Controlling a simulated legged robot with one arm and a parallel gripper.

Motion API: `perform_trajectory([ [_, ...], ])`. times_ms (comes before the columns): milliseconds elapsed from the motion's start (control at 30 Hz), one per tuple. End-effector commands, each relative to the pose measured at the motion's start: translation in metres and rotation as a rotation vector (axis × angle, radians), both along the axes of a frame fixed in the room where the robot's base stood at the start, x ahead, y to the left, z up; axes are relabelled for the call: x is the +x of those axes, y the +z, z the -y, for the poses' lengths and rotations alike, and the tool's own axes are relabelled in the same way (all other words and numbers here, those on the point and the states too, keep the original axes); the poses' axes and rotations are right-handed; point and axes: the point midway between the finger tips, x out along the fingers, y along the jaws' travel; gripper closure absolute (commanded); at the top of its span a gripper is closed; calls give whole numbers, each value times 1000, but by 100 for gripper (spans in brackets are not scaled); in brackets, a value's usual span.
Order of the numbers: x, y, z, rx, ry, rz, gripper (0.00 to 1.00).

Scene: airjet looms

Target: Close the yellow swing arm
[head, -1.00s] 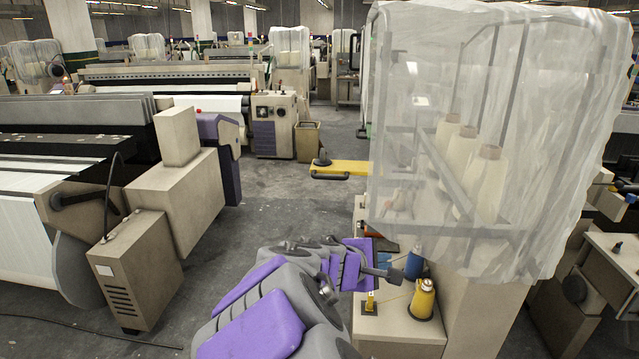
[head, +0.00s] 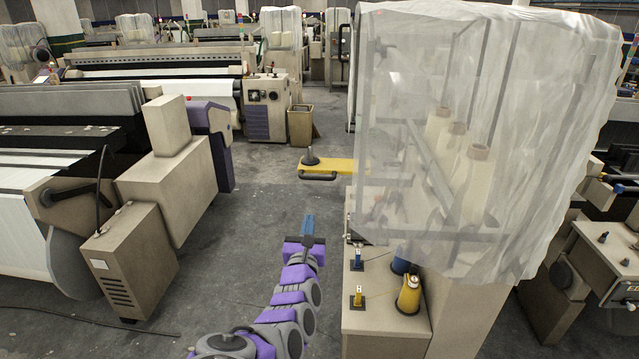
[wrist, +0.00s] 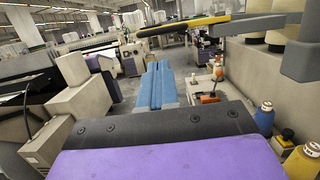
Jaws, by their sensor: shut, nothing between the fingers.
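The yellow swing arm (head: 335,165) sticks out to the left from behind the covered yarn stand into the aisle, with a dark knob and a dark loop handle near its free end. In the wrist view the yellow arm (wrist: 190,23) crosses the top. My gripper (head: 308,219) is in the aisle to the left of the stand, nearer to me than the swing arm and apart from it. Its blue fingers (wrist: 158,82) are shut and empty, pointing ahead. The swing arm's hinge end is hidden by the stand and its cover.
The covered yarn stand (head: 480,130) is on the right, with a blue spool (head: 401,263) and a yellow spool (head: 409,295) on its base. A beige loom (head: 165,175) stands on the left. A bin (head: 301,125) is farther back. The aisle floor (head: 265,210) is clear.

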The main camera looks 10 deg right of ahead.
Motion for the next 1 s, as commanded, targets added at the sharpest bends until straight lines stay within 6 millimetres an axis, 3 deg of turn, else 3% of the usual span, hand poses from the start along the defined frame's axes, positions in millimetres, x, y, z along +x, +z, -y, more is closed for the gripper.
perform_trajectory([
  [267, 18, 3, 11, 5, 0, 0, 100],
  [1000, 97, 20, 26, 2, 3, 1, 100],
])
